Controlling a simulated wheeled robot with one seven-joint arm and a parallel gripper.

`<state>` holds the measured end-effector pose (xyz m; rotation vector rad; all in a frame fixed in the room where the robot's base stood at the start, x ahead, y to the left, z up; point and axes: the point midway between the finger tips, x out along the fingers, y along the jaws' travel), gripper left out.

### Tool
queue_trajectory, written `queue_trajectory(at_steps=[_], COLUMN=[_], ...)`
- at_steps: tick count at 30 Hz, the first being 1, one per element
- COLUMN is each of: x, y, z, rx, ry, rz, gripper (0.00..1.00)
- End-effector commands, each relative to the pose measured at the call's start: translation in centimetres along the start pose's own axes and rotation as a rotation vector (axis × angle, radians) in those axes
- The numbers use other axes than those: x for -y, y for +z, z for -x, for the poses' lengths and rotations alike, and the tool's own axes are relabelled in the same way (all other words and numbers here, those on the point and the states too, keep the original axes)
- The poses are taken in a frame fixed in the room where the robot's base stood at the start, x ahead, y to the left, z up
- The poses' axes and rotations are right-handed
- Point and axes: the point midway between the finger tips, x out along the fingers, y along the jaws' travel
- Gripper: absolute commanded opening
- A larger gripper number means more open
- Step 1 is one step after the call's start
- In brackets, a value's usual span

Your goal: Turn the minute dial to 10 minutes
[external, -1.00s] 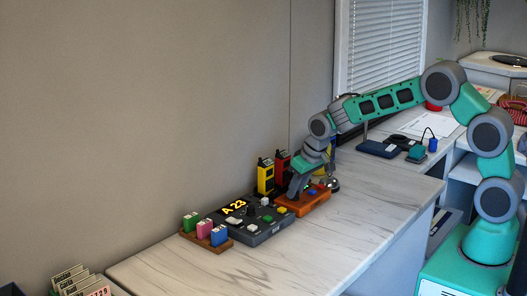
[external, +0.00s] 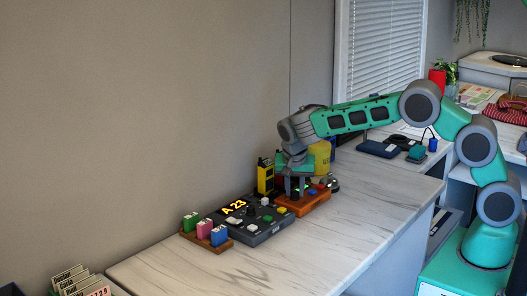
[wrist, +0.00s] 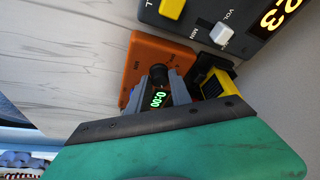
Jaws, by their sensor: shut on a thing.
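The orange timer box (external: 318,203) stands on the counter, right of the dark console. It also shows in the wrist view (wrist: 150,52), with a small label on its face. Its black dial (wrist: 158,72) lies between the fingers of my gripper (wrist: 163,82), which are shut on it from both sides. A green lit display, seen turned in the wrist view, appears to read 0:00 (wrist: 157,100). In the external view my gripper (external: 297,188) points down over the left part of the box. The dial is hidden there, and its exact setting cannot be read.
The dark console (external: 258,222) with lit "A 23" and buttons stands close left of the timer. A yellow handset (external: 265,177) is behind it. A small rack (external: 206,239) of coloured blocks stands farther left. A bell (external: 333,184) is right behind the timer. The front counter is clear.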

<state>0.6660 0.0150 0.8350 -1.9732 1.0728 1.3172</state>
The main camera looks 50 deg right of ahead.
Motion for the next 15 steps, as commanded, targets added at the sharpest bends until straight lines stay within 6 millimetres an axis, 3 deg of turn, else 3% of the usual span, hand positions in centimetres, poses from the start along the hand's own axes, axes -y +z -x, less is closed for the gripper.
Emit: queue_trajectory(at_steps=[15], x=[0.20], y=[-0.08], z=[0.07], rx=[0.000], ry=[0.098], rz=[-0.239], gripper=[0.00])
